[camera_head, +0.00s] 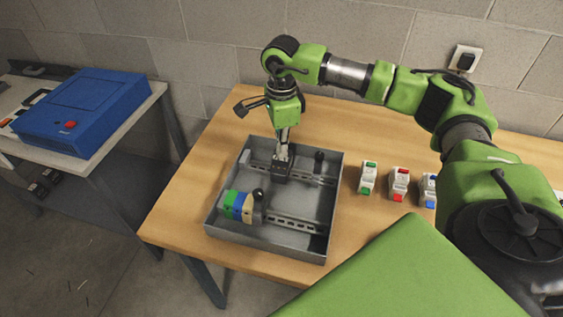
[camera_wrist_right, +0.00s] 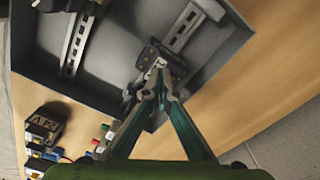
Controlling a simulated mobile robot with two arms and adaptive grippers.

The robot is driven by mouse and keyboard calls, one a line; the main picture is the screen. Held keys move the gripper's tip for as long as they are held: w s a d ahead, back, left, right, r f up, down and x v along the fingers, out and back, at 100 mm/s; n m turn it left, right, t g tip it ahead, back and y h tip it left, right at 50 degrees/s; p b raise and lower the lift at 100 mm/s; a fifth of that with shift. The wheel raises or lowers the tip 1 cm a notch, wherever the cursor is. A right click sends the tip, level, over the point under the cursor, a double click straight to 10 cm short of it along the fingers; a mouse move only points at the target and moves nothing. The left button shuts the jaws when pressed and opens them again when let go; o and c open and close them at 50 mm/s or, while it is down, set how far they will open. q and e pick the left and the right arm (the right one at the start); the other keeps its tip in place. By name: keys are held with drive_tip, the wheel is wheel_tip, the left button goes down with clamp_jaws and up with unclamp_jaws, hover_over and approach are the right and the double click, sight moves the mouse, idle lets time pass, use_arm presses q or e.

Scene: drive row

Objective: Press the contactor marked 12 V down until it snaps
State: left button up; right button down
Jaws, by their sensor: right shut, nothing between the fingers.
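My right gripper (camera_head: 284,158) points down into the grey metal tray (camera_head: 222,205), its fingers together with nothing between them. Its tips are at a dark block (camera_head: 280,172) on the tray's far rail, touching it or just above it; I cannot tell which. In the right wrist view, the shut fingertips (camera_wrist_right: 160,72) overlap the same dark block (camera_wrist_right: 152,54) on the rail (camera_wrist_right: 185,25). No mark is readable on this block, and the fingers partly hide it. My left gripper is not in view.
A green, blue and beige group (camera_head: 238,206) sits on the near rail. Small white blocks with green (camera_head: 368,178), red (camera_head: 399,183) and blue (camera_head: 430,190) parts stand right of the tray. A blue case (camera_head: 85,112) rests on another table at left.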

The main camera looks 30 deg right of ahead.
drive_tip(key=shift+w, duration=0.1)
wheel_tip(320, 180, up, 8)
drive_tip(key=p, duration=0.5)
idle(0.6)
idle(0.4)
